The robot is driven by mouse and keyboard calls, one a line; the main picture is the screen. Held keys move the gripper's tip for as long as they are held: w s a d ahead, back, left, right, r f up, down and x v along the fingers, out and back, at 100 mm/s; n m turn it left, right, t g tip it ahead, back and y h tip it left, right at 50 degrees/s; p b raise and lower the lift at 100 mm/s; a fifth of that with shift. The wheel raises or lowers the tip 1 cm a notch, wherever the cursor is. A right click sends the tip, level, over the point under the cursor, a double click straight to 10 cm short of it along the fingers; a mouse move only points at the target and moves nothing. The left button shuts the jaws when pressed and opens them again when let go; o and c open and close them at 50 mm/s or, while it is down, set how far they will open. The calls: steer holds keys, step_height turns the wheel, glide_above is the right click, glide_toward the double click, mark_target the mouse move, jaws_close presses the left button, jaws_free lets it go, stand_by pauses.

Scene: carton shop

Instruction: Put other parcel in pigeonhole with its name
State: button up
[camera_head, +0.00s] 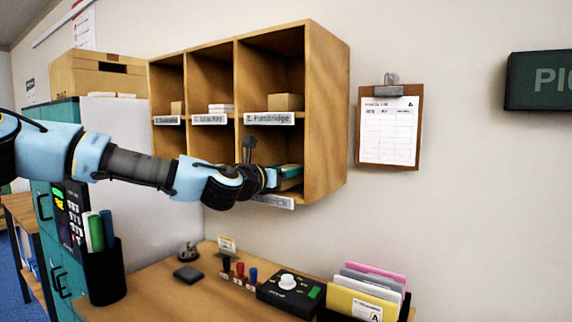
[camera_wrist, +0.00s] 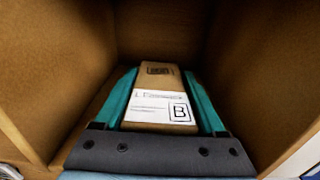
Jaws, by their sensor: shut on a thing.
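A brown cardboard parcel (camera_wrist: 157,77) with a white label marked "B" lies between the teal fingers of my gripper (camera_wrist: 160,74); the name on it is too blurred to read surely. My gripper (camera_head: 288,174) is shut on the parcel, inside the lower right compartment of the wooden pigeonhole rack (camera_head: 325,110). That compartment's name plate (camera_head: 275,201) is partly hidden by my arm; only its ending, like "rick", shows. Whether the parcel touches the compartment floor I cannot tell. Another brown parcel (camera_head: 286,102) sits in the compartment above, over a plate reading like "Fembridge" (camera_head: 269,118).
The upper middle compartment holds white items (camera_head: 221,108), the upper left a small brown box (camera_head: 177,107). My arm hides much of the lower row. Below, the desk carries a black control box (camera_head: 290,290), a file holder (camera_head: 368,292) and a pen cup (camera_head: 104,275). A clipboard (camera_head: 390,125) hangs right.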

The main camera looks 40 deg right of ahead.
steer(key=shift+f, duration=0.1)
steer(key=shift+f+b, duration=0.2)
steer(key=shift+b, duration=0.1)
steer(key=o, duration=1.5)
